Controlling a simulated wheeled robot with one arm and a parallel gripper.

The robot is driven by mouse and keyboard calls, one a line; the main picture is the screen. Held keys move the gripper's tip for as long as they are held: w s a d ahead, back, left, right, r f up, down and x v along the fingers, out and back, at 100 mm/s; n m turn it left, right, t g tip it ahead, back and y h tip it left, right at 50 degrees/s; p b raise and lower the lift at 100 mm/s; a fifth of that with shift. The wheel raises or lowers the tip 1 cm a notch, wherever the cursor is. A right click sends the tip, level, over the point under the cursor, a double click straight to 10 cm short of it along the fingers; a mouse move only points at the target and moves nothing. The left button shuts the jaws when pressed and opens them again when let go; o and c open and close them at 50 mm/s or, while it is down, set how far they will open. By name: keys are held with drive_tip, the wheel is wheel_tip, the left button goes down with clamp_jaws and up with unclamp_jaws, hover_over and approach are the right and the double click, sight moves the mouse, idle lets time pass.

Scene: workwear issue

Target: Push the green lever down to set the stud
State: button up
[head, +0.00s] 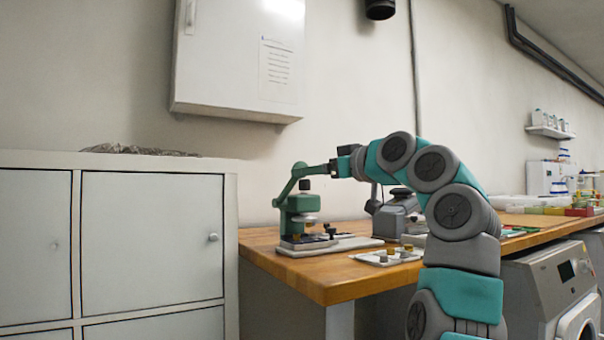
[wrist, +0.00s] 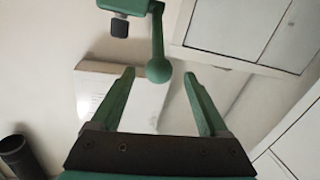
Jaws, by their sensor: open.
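The green press (head: 302,204) stands on a pale base at the left end of the wooden bench. Its green lever (head: 289,184) rises from the press and is up. In the wrist view the lever (wrist: 158,35) ends in a round green knob (wrist: 158,69). My gripper (head: 322,170) reaches in from the right at lever height. In the wrist view my gripper (wrist: 159,74) is open, with one green finger on each side of the knob. The knob appears between the fingertips, with a gap on both sides. I cannot tell how deep it sits. The stud cannot be made out.
The wooden bench (head: 330,282) holds a white tray of small parts (head: 388,257) and a grey machine (head: 395,218) right of the press. White cabinets (head: 150,240) stand at left. A wall cabinet (head: 235,62) hangs above. My arm spans the bench's right side.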

sight(291, 186)
drive_tip(key=shift+r, duration=0.3)
drive_tip(key=p+x, duration=0.2)
drive_tip(key=x, duration=0.5)
drive_tip(key=shift+w+a+r, duration=0.1)
drive_tip(key=shift+r, duration=0.1)
drive_tip(key=shift+w+a+f, duration=0.1)
drive_tip(key=shift+w+a, duration=0.1)
drive_tip(key=shift+w, duration=0.05)
clamp_jaws()
idle(1.0)
